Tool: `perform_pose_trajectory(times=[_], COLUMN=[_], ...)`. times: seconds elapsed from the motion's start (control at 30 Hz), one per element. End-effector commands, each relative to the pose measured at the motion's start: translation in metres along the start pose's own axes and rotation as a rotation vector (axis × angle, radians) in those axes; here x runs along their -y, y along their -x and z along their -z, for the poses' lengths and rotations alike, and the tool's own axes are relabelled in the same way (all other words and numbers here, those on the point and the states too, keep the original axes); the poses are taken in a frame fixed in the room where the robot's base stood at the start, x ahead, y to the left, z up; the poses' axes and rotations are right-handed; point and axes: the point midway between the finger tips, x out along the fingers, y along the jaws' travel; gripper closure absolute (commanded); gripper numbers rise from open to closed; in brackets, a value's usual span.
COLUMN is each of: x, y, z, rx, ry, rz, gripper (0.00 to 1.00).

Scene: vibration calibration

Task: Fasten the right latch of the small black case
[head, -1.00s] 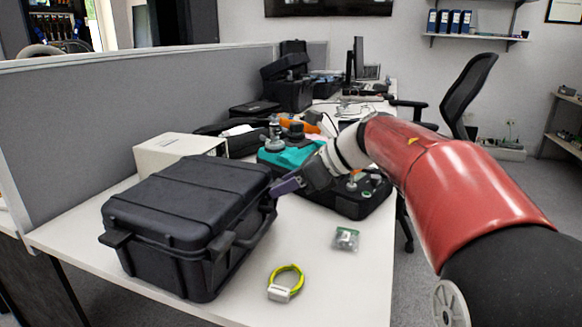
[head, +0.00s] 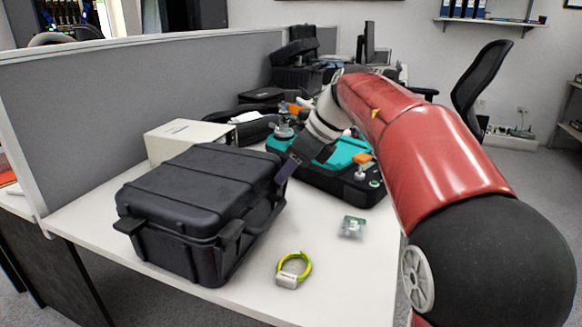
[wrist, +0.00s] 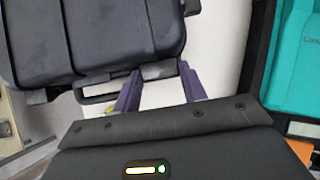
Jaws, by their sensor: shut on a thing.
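The small black case (head: 190,190) sits closed-lidded on the white desk, its handle side facing right in the head view. A near latch (head: 231,232) stands out from that side. My gripper (head: 281,178) is at the far end of the same side, coming down steeply. In the wrist view the case (wrist: 90,35) fills the upper left, with its handle (wrist: 98,94) below it. My purple fingers (wrist: 160,72) are on either side of the dark right latch (wrist: 158,70), shut on it. The fingers hide most of this latch in the head view.
A teal and black device (head: 345,175) stands to the right of my gripper. A beige box (head: 185,138) is behind the case.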

Motion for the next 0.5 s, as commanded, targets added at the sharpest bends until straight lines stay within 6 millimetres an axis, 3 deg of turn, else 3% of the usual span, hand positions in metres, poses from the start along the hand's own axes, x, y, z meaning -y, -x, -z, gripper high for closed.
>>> perform_pose_trajectory(times=[0.13,0.17,0.3,0.5], x=[0.0003,0.0003,0.0002,0.0000], y=[-0.0001,-0.0002,-0.0002,-0.0001], z=[0.0003,0.0004,0.0003,0.0002], rx=[-0.001,-0.001,0.000,0.000], ry=[0.000,0.000,0.000,0.000], rz=[0.001,0.001,0.000,0.000], gripper=[0.81,0.54,0.36,0.36])
